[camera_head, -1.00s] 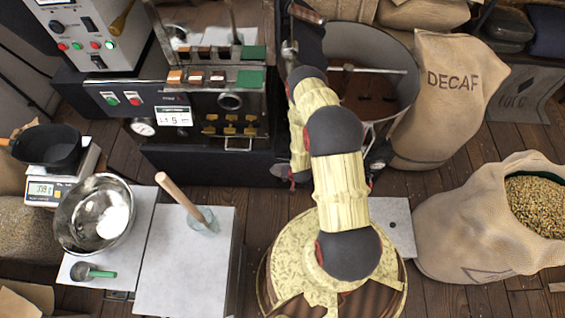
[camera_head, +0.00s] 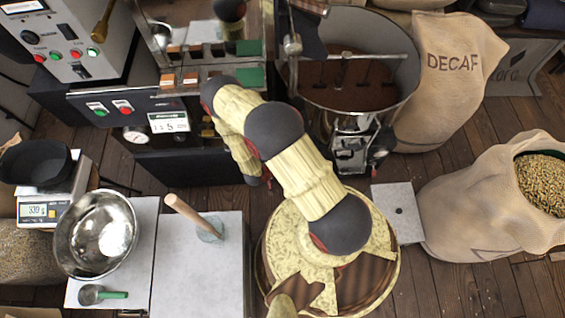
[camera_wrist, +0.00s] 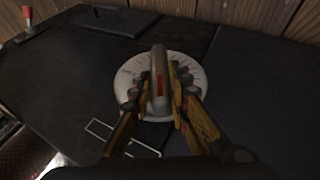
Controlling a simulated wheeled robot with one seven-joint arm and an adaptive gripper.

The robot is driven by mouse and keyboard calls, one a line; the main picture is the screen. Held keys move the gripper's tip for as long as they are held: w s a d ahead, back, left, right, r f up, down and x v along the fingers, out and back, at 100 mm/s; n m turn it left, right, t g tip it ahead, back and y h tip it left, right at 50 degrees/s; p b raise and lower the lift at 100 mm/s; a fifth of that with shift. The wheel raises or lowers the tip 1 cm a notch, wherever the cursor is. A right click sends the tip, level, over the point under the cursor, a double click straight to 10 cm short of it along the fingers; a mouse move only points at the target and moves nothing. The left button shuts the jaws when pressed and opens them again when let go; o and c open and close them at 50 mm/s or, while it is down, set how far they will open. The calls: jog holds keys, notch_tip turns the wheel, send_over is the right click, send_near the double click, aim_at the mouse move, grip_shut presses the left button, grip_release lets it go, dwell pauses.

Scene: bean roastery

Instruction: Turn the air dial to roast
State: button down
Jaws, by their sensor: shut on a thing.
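In the wrist view, the air dial has a round pale plate (camera_wrist: 197,78) with small dark marks, too small to read. A grey upright bar handle (camera_wrist: 158,62) with a red mark crosses its middle. My gripper (camera_wrist: 158,92) is shut on this handle, one finger on each side. The handle points roughly straight up the picture, slightly tilted. In the head view the dial and my fingertips are hidden behind my arm and the roasting machine (camera_head: 130,100).
A cooling drum (camera_head: 405,85) with brown beans stands right of my arm. A decaf sack (camera_head: 450,80) and an open bean sack (camera_head: 470,210) are at the right. A steel bowl (camera_head: 95,235) and a scale (camera_head: 45,210) stand at the left. Bare floor lies at the lower right.

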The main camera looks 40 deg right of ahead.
jog(key=shift+w+f+h, duration=0.1)
jog(key=shift+w+h, duration=0.05)
jog(key=shift+h, duration=0.15)
dwell(0.4)
jog(key=c, duration=1.7)
grip_release()
jog(key=shift+a, duration=0.1)
jog(key=v, duration=1.2)
jog(key=shift+w, duration=0.15)
